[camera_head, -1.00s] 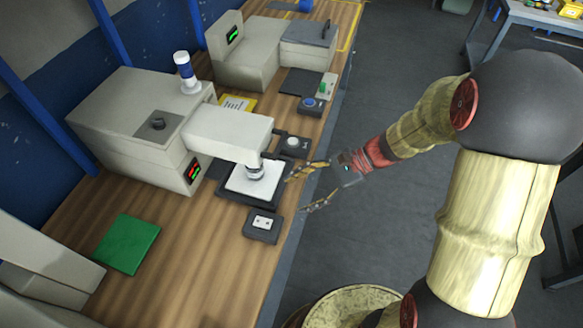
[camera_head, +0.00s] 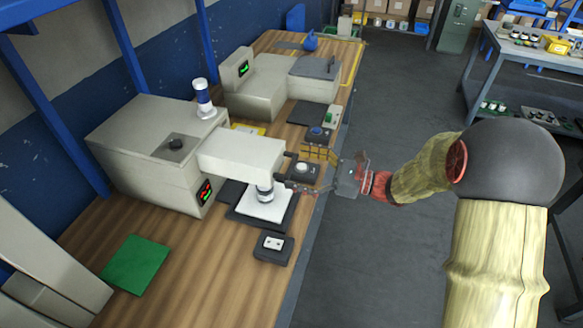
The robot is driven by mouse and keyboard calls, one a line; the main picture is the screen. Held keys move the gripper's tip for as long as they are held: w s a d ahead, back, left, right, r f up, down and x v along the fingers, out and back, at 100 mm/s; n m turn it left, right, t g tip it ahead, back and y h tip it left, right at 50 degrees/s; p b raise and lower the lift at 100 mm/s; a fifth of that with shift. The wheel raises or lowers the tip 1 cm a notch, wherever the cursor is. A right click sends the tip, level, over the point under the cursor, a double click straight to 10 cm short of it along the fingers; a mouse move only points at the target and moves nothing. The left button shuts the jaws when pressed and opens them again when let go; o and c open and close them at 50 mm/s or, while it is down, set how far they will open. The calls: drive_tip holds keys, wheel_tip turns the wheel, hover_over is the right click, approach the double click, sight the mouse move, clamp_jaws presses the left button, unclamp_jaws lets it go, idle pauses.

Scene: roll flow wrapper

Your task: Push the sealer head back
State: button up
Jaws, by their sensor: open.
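The sealer head (camera_head: 241,155) is a pale block that reaches out from the large beige machine (camera_head: 150,150) at the left. A short metal cylinder (camera_head: 265,188) hangs under its front end, over a white plate on a dark base (camera_head: 238,217). A small dark bar sticks out from the head's front end. My gripper (camera_head: 300,170) is open at the table's right edge, just right of the head's front. Its fingers point left and spread around a dark box with a white knob (camera_head: 302,168). I cannot tell whether a finger touches the bar or the box.
A dark box with a white top (camera_head: 273,245) lies in front of the plate. A green mat (camera_head: 136,264) lies at the front left. A second beige machine (camera_head: 262,90) stands farther back. The floor (camera_head: 380,250) right of the table is clear.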

drive_tip(key=shift+x, duration=0.85)
drive_tip(key=shift+c, duration=1.4)
drive_tip(key=c, duration=1.4)
